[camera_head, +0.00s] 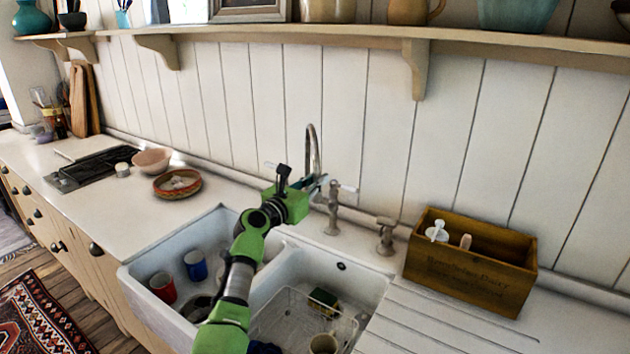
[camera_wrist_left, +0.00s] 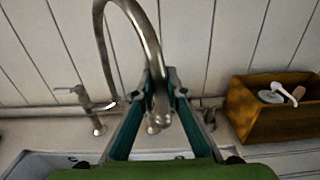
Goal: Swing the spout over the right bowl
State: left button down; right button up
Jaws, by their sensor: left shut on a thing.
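The metal spout (camera_head: 313,148) is a tall curved tap neck behind the double sink. My left gripper (camera_head: 322,184) is shut on it. In the left wrist view the curved spout (camera_wrist_left: 150,45) comes down between the two fingers of the gripper (camera_wrist_left: 160,88). In the head view the gripper covers the spout's lower end, so I cannot tell which bowl it points over. The right bowl (camera_head: 366,287) holds a wire rack, a sponge and a cup. The left bowl (camera_head: 141,277) holds a red cup and a blue cup. My right gripper is not in view.
A ridged drainboard (camera_head: 430,320) lies right of the sink. A shelf (camera_head: 350,33) runs along the wall above.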

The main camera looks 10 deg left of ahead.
pick_arm(q)
jog(key=c, duration=2.1)
grip_release()
jog(key=shift+d+f, duration=0.1)
jog(key=shift+o, duration=0.3)
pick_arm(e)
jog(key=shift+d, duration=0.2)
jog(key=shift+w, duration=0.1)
pick_arm(q)
jog(key=shift+s+a, duration=0.3)
jog(key=shift+s, duration=0.25)
jog(key=v, duration=1.1)
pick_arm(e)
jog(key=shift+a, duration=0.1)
pick_arm(q)
jog(key=shift+w+d, duration=0.1)
